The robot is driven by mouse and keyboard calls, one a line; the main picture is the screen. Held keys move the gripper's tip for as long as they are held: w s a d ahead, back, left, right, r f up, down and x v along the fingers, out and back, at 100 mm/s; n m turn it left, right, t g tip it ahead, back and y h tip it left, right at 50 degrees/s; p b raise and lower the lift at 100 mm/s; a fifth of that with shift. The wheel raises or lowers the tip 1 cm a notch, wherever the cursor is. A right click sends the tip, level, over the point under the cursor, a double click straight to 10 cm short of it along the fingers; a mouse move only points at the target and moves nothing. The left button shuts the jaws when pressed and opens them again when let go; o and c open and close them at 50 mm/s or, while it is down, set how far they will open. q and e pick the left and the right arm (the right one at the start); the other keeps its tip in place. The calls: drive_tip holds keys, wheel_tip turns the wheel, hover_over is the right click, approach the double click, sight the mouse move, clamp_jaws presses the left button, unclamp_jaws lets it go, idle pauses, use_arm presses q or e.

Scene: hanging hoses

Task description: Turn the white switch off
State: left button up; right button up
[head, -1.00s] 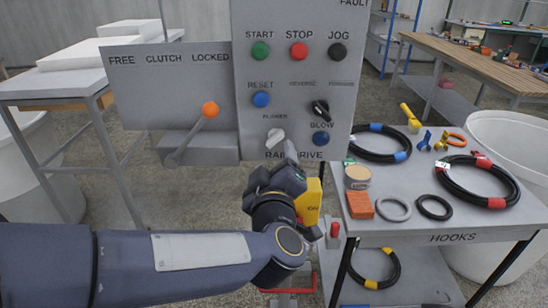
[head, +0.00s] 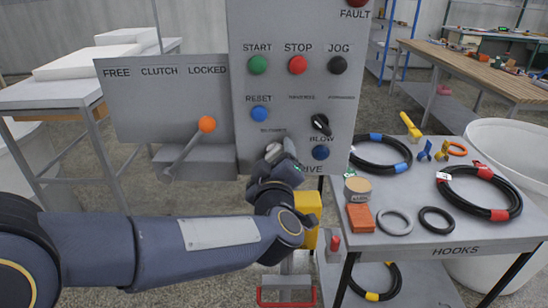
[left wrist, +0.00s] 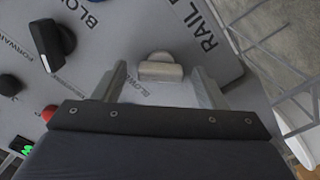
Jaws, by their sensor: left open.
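The white switch (head: 273,150) is a small rotary knob low on the grey control panel (head: 300,20), above the RAIL DRIVE label. My left gripper (head: 282,160) is in front of it and hides part of it and of the label in the head view. In the left wrist view the white switch (left wrist: 160,68) lies between the two spread fingertips of my left gripper (left wrist: 160,78). A gap shows on each side of the knob. The gripper is open and holds nothing. My right gripper is not in view.
A black selector (head: 321,124) and a blue button (head: 320,152) sit right of the switch. An orange-knobbed lever (head: 207,124) stands left. A yellow box (head: 308,210) is below my gripper. A table (head: 440,252) at right carries hoses and rings.

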use_arm(q)
drive_tip(key=shift+w+f, duration=0.1)
drive_tip(key=shift+w, duration=0.15)
drive_tip(key=c, duration=1)
drive_tip(key=shift+f+n+b, duration=0.15)
drive_tip(key=shift+n+b, duration=0.85)
drive_tip(key=shift+b, duration=0.15)
drive_tip(key=shift+n+b, duration=1.15)
drive_tip(key=shift+n, duration=0.05)
drive_tip(key=shift+n+b, duration=1.7)
drive_tip(key=shift+n, duration=0.5)
drive_tip(key=o, duration=1)
drive_tip(key=shift+s+r, duration=0.1)
drive_tip(key=shift+r, duration=0.1)
